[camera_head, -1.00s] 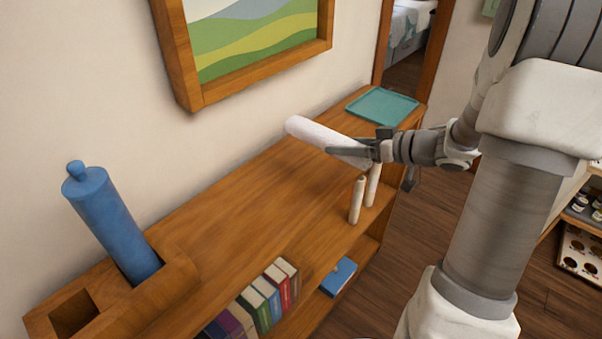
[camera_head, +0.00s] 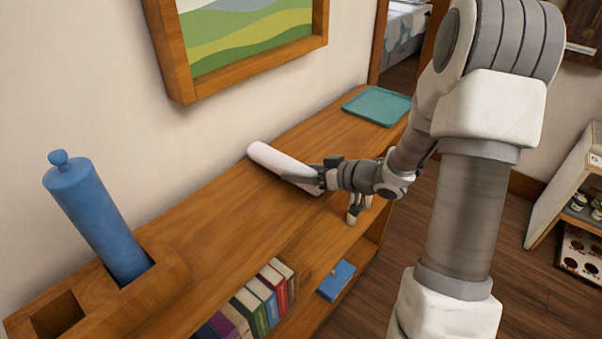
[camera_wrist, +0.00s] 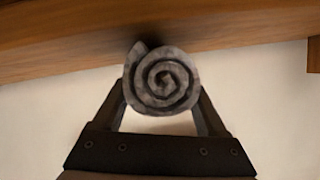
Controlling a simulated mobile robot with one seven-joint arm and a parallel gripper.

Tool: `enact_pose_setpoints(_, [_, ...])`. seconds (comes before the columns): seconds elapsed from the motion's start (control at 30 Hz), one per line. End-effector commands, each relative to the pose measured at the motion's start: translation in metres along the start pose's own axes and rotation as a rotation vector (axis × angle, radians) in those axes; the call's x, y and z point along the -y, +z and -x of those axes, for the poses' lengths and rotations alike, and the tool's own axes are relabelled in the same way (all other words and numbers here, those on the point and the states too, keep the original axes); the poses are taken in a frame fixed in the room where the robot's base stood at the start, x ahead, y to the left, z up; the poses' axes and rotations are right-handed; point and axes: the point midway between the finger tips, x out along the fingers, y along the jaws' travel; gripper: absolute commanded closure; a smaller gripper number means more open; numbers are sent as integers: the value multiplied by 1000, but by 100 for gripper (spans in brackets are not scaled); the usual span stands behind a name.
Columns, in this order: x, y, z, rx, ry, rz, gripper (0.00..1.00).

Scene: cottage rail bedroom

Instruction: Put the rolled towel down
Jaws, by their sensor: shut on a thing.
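The rolled towel (camera_head: 274,160) is a white cylinder lying nearly level, low over the wooden shelf top (camera_head: 215,210). My gripper (camera_head: 316,177) is shut on its near right end. In the wrist view the towel's spiral end (camera_wrist: 162,78) sits between the two fingers (camera_wrist: 161,118), close to the wooden surface (camera_wrist: 90,45), with a dark shadow where they come near. I cannot tell whether the towel touches the wood.
A teal tray (camera_head: 377,105) lies at the shelf's far end. A blue bottle (camera_head: 98,220) stands in a wooden holder at the left. The shelf top between is clear.

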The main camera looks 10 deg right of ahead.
Motion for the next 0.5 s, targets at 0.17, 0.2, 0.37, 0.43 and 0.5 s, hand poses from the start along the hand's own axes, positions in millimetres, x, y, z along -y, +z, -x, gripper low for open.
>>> enact_pose_setpoints(0.17, [0,0,0,-1,0,1,86])
enact_pose_setpoints(0.2, [0,2,-1,-1,0,0,86])
enact_pose_setpoints(0.37, [-1,2,-1,0,0,1,4])
enact_pose_setpoints(0.43, [-1,2,-1,0,0,1,0])
enact_pose_setpoints(0.5, [-1,2,-1,0,0,1,0])
